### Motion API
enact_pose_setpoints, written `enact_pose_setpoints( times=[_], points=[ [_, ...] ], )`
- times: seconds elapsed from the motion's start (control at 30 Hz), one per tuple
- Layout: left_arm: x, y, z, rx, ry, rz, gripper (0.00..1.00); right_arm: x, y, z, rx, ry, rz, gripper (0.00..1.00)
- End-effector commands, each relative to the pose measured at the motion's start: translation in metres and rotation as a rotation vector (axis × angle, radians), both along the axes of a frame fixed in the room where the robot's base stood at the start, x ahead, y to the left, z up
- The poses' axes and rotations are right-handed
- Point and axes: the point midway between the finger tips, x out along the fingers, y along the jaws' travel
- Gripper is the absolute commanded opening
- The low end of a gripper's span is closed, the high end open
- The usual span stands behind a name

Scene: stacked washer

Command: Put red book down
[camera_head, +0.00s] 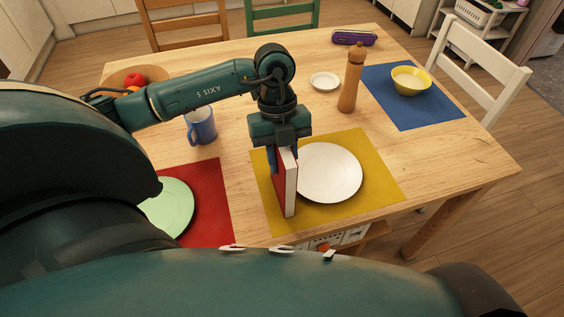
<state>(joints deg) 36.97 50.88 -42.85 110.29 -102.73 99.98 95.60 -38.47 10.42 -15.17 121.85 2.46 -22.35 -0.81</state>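The red book (289,182) stands upright with its white page edges showing, over the yellow placemat (375,197) and close to the left side of the white plate (330,172). My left gripper (283,153) comes down from above and is shut on the top of the book. I cannot tell whether the book's lower edge touches the mat. My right gripper is not in view.
A blue mug (201,127) and a red placemat (213,205) with a green plate (168,207) are to the left. A pepper mill (350,80), a small saucer (324,81) and a blue placemat (405,117) with a yellow bowl (410,82) stand beyond. Bare wood lies at the right.

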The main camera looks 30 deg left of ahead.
Motion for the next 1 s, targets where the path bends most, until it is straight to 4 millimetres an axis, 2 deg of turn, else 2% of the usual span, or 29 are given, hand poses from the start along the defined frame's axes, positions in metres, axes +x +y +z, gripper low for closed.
enact_pose_setpoints(
  times=[0.03,0.33,0.83,1.0],
  points=[
    [0.000,0.000,0.000,0.000,0.000,0.000,0.23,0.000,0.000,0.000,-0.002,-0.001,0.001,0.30],
    [0.000,0.000,0.000,0.000,0.000,0.000,0.00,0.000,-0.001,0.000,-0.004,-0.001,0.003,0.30],
    [0.000,0.000,0.002,-0.001,-0.001,0.000,0.00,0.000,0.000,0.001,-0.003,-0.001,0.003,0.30],
    [0.001,0.000,0.020,-0.002,-0.006,-0.002,0.00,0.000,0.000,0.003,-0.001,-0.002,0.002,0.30]
  ],
)
